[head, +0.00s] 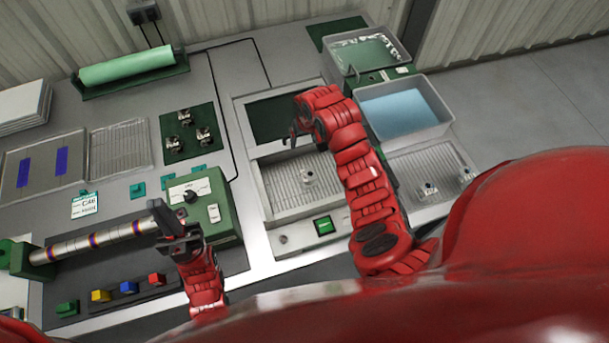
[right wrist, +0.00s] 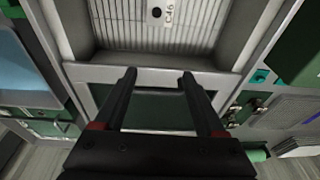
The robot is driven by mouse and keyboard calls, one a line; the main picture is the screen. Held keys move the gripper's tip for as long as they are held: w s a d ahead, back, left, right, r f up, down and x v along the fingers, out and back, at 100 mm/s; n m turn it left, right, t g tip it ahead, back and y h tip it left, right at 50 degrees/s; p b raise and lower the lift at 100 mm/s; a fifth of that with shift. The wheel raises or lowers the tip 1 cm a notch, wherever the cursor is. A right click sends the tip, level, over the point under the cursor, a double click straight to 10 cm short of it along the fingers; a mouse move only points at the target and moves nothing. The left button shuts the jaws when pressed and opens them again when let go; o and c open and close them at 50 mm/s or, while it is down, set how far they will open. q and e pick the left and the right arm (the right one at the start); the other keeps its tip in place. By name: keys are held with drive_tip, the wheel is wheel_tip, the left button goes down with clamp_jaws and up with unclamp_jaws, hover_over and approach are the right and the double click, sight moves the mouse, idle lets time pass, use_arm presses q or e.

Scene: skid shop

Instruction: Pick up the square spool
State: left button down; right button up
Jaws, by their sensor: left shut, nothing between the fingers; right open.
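A small metal piece (head: 307,176) stands on the ribbed floor of a grey tray (head: 262,190) in the middle of the head view. A piece with a dark round hole (right wrist: 157,13) shows on a ribbed tray in the right wrist view. Several small metal pieces (head: 181,117) sit on a green mat at left. I cannot tell which piece is the square spool. My right gripper (head: 293,136) is open and empty above the tray's far side; its fingers (right wrist: 159,74) point towards the tray. My left gripper (head: 159,212) is shut and empty near the green control box.
A green control box (head: 199,202) and a striped roller (head: 98,238) stand at left. Two grey bins, one with blue contents (head: 403,110), stand at the back right. A second ribbed tray (head: 450,161) with a small metal piece (head: 429,188) lies right of my right arm.

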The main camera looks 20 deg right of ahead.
drive_tip(key=s+f+b, duration=0.1)
drive_tip(key=f+b, duration=0.2)
drive_tip(key=s+f+g+b, duration=0.1)
drive_tip(key=f+b, duration=0.2)
drive_tip(key=f, duration=0.1)
drive_tip(key=s+f+g+b, duration=0.1)
drive_tip(key=f+b, duration=0.2)
drive_tip(key=shift+s+d+f, duration=0.15)
drive_tip(key=shift+s+f, duration=0.1)
drive_tip(key=shift+s, duration=0.15)
drive_tip(key=shift+f, duration=0.1)
wheel_tip(320, 180, down, 4)
drive_tip(key=p, duration=0.3)
drive_tip(key=shift+s+r, duration=0.1)
drive_tip(key=shift+r, duration=0.15)
drive_tip(key=shift+f, duration=0.75)
clamp_jaws()
drive_tip(key=shift+r, duration=0.15)
